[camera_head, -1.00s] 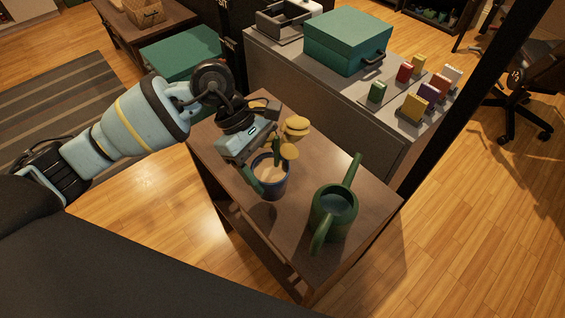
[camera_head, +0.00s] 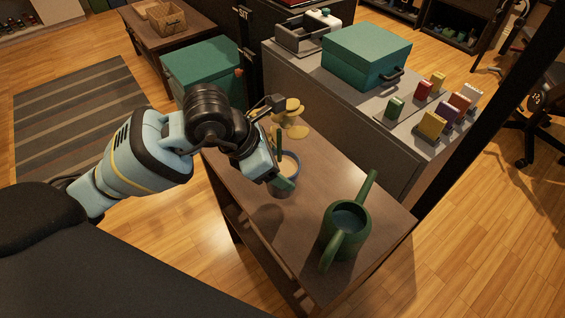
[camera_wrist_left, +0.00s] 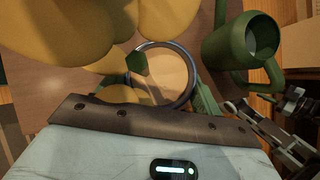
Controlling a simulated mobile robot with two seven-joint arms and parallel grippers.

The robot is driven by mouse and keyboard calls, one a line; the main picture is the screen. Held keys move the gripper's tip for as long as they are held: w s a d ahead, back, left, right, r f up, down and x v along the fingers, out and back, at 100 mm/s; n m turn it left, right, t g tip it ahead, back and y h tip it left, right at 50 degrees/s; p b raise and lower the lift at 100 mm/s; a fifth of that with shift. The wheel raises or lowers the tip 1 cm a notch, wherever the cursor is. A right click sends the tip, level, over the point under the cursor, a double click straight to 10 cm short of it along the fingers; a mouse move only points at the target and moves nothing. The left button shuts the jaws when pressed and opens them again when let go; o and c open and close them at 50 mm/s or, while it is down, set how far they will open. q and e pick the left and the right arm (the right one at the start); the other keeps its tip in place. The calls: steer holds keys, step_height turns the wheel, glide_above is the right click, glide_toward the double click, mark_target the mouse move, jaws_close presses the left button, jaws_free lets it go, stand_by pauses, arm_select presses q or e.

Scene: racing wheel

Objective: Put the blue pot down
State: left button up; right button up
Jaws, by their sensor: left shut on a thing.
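The blue pot (camera_head: 287,185) has a dark blue rim, a tan top and a plant with rounded yellow tops (camera_head: 290,118). My left gripper (camera_head: 284,168) is shut on the pot's wall, its green-blue fingers at the rim. A dark shadow lies on the brown table (camera_head: 325,190) to the lower left of the pot, and the pot looks a little above the tabletop; its underside contact is hard to see. In the left wrist view the pot's round rim (camera_wrist_left: 189,67) shows beyond the gripper body, with yellow plant parts covering the upper left. My right gripper does not show.
A green watering can (camera_head: 345,232) stands at the table's near right part. A grey cabinet (camera_head: 330,100) behind carries a teal box (camera_head: 366,52) and several small coloured boxes. Table space between pot and can is clear.

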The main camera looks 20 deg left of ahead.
arm_select(q)
steer(key=shift+w+a+f+p, duration=0.15)
steer(key=shift+w+a+f, duration=0.65)
steer(key=shift+w+a, duration=1.05)
steer(key=shift+w+a+f+p, duration=0.1)
steer(key=shift+w+a+f, duration=0.95)
steer(key=shift+a, duration=1.3)
steer(key=shift+w+a+f+p, duration=0.15)
steer(key=shift+w+a+f, duration=0.4)
steer(key=shift+w+a, duration=1.4)
steer(key=shift+s+a, duration=0.15)
steer(key=shift+s, duration=0.1)
steer(key=o, duration=1.3)
steer(key=shift+f, duration=0.15)
steer(key=v, duration=1.2)
